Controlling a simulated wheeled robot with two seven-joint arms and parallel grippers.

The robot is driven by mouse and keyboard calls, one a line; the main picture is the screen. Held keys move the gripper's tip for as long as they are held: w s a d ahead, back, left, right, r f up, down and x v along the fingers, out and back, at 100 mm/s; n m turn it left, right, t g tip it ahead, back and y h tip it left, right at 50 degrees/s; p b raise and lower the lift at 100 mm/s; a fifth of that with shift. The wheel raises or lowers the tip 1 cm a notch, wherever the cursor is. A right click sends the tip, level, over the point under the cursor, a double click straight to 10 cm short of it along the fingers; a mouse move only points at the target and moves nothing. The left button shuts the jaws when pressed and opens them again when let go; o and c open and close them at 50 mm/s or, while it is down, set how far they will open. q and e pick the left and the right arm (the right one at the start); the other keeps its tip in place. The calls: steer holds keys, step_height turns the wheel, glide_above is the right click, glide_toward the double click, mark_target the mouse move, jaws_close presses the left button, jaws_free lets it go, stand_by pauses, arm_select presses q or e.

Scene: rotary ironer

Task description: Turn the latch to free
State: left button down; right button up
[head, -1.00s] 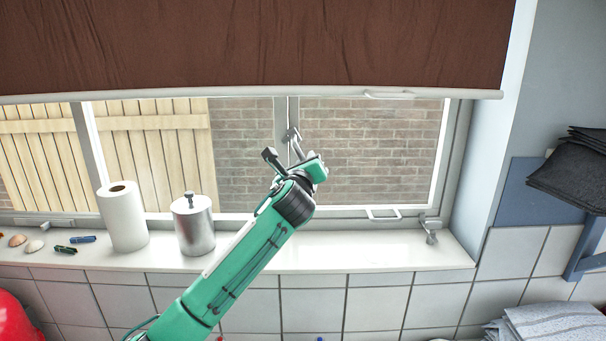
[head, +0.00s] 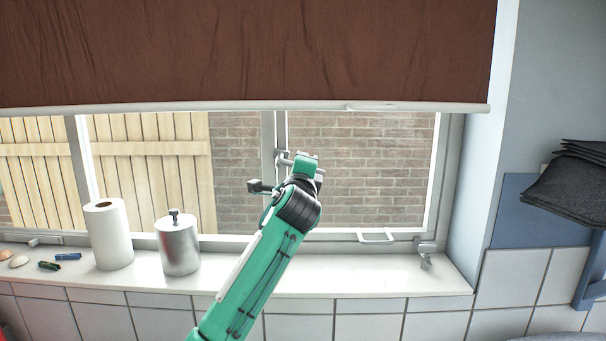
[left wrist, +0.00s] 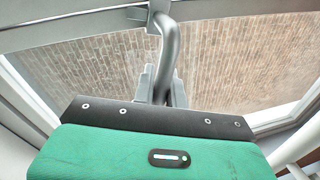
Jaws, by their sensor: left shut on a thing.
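The latch (head: 282,157) is a grey metal handle on the window's upright middle post. In the left wrist view the latch (left wrist: 168,45) shows as a curved grey bar running from its mount on the frame down between my fingers. My left gripper (head: 294,161) is shut on the latch handle; it also shows in the left wrist view (left wrist: 162,88). In the head view the handle points roughly sideways to the right from the post. My green gripper body hides its far end. My right gripper is in neither view.
A brown blind (head: 240,50) hangs above the window. A paper roll (head: 108,235) and a metal canister (head: 178,245) stand on the white sill (head: 330,281), left of my arm. A white pull handle (head: 375,237) and a grey stay (head: 426,250) are at lower right.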

arm_select(q)
steer(key=shift+r+n, duration=0.2)
steer(key=shift+n, duration=0.2)
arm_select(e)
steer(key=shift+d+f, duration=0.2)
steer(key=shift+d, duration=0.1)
arm_select(q)
steer(key=c, duration=1.4)
jaws_free()
steer(key=shift+c, duration=0.2)
steer(key=shift+s+f, duration=0.1)
steer(key=shift+s, duration=0.05)
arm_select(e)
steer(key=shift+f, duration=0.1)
